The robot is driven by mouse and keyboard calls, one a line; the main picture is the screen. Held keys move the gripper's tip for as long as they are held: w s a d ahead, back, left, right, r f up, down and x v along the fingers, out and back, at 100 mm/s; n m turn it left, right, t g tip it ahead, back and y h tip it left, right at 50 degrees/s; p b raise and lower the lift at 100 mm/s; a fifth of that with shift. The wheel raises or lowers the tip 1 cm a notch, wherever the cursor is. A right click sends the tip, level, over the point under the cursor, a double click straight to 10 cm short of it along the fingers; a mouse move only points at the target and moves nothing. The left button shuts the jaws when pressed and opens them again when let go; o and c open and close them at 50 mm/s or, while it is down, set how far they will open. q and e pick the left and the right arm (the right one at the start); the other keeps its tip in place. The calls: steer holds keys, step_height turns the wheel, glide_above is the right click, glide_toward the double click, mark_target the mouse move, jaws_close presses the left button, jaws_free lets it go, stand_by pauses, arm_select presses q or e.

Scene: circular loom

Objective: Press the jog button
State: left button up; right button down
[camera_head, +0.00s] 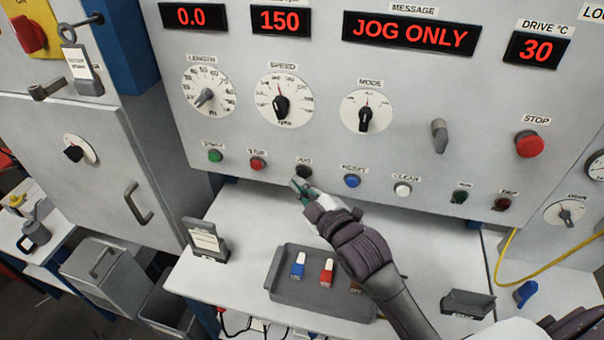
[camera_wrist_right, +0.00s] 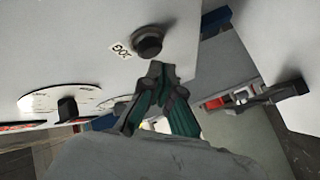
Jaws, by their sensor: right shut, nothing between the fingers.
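The jog button (camera_head: 304,172) is a black round button under the label JOG, in the lower row of the control panel (camera_head: 420,150). It also shows in the right wrist view as a dark knob (camera_wrist_right: 148,44) beside its label. My right gripper (camera_head: 298,185) is shut and empty, with its green fingers just below the button. In the right wrist view the closed fingertips (camera_wrist_right: 160,68) are close under the button; I cannot tell whether they touch it. My left gripper is not in view.
A green button (camera_head: 215,155), a red button (camera_head: 257,163), a blue button (camera_head: 352,181) and a white button (camera_head: 402,189) share the row. A red stop button (camera_head: 529,144) sits at the right. A grey tray (camera_head: 322,297) with small bottles stands on the shelf below.

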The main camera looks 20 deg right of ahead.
steer(key=shift+w+d, duration=0.4)
steer(key=shift+w, duration=0.15)
stand_by(0.8)
stand_by(0.3)
steer(key=shift+s+a+p, duration=0.5)
steer(key=shift+s, duration=0.25)
steer(key=shift+s+a+p, duration=0.3)
steer(key=shift+s+a, duration=0.4)
steer(key=shift+s, duration=0.35)
steer(key=shift+s+a+p, duration=0.3)
steer(key=shift+s+a, duration=0.4)
steer(key=shift+s, duration=0.3)
stand_by(3.4)
